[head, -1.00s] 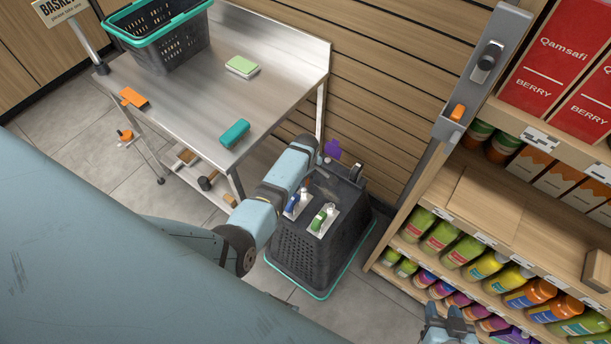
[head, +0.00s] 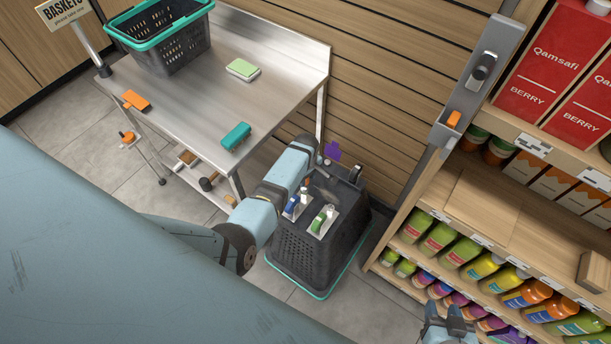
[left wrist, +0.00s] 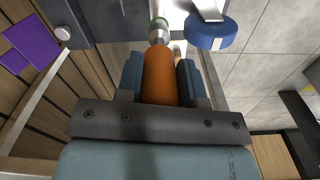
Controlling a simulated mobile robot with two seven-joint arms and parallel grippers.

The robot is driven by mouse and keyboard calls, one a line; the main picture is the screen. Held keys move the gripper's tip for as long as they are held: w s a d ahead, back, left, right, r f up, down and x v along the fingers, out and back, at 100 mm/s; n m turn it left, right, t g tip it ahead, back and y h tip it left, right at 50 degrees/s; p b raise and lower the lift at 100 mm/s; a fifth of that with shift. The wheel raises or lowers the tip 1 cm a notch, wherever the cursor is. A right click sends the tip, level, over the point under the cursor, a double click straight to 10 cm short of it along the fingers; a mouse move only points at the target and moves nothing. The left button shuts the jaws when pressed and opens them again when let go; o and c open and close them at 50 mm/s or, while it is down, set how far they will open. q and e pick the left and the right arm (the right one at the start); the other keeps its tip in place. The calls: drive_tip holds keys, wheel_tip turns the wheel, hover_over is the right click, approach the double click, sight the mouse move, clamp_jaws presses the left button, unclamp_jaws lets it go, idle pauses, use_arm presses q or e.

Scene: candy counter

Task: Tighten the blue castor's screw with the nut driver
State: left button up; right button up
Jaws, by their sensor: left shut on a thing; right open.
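The blue castor (head: 291,206) is mounted on a pale plate on top of the dark upturned basket (head: 300,252), and its wheel fills the top of the left wrist view (left wrist: 212,33). My left gripper (left wrist: 160,82) is shut on the orange handle of the nut driver (left wrist: 160,66). The driver's metal end points at the plate, just left of the blue wheel. I cannot tell whether it sits on the screw, which is hidden. In the head view, my forearm covers most of this gripper. My right gripper (head: 448,326) is open and empty at the bottom edge.
A steel table (head: 190,90) carries a teal-rimmed basket (head: 165,45). Shelves with bottles (head: 480,265) stand close on the right.

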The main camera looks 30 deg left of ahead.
use_arm(q)
drive_tip(key=shift+r, duration=0.2)
drive_tip(key=shift+r+p, duration=0.6)
drive_tip(key=shift+p, duration=0.25)
wheel_tip(320, 180, up, 5)
drive_tip(key=p, duration=0.4)
drive_tip(key=shift+f+p, duration=0.2)
drive_tip(key=shift+p, duration=0.2)
